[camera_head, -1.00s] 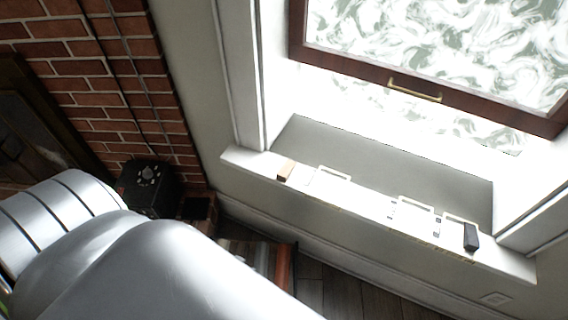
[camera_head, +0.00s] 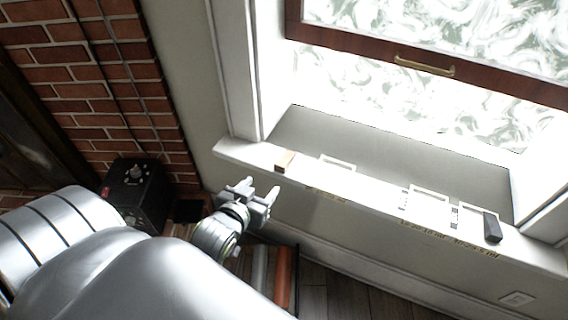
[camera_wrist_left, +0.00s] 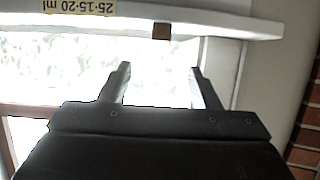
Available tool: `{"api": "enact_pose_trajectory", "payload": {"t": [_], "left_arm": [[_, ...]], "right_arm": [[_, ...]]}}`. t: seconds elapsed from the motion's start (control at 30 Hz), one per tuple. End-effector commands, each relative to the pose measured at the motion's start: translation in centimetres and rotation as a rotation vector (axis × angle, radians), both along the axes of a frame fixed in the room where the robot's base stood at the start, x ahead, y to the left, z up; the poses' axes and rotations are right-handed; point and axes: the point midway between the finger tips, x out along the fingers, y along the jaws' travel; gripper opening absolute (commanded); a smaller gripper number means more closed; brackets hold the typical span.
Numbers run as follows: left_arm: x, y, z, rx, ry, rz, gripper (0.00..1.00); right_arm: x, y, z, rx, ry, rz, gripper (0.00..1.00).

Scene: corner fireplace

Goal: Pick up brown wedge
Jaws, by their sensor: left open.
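The brown wedge (camera_head: 285,161) is a small block on the white window sill, near its left end. In the left wrist view the wedge (camera_wrist_left: 161,32) shows at the sill's edge, beyond and between the fingers. My left gripper (camera_head: 258,194) is open and empty, in front of the sill and a little below and left of the wedge, apart from it. In the left wrist view the fingers of this gripper (camera_wrist_left: 162,80) stand wide apart with nothing between them. My right gripper is not in view.
The white sill (camera_head: 375,192) also bears white frame outlines and a dark block (camera_head: 492,227) at its right end. A window with a brass handle (camera_head: 425,66) is above. A black box (camera_head: 136,190) stands by the brick wall (camera_head: 80,85) at left.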

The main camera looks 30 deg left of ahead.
Motion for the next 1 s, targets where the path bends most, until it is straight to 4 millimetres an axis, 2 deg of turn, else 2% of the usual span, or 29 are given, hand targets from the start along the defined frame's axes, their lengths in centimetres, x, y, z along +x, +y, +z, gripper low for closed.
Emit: {"api": "enact_pose_trajectory", "payload": {"t": [0.1, 0.4, 0.73, 1.0], "left_arm": [[2.4, 0.4, -0.9, 0.002, -0.001, -0.003, 0.56], [7.8, 1.4, -3.2, 0.001, 0.0, -0.002, 0.56], [10.1, 1.8, -4.1, 0.002, 0.001, -0.001, 0.56], [13.4, 2.6, -5.4, 0.003, 0.001, -0.001, 0.56]], "right_arm": [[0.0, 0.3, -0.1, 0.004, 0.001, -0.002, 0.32], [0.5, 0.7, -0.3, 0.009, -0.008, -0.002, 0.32], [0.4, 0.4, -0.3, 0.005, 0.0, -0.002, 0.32], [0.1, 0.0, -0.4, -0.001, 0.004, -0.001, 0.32]]}}
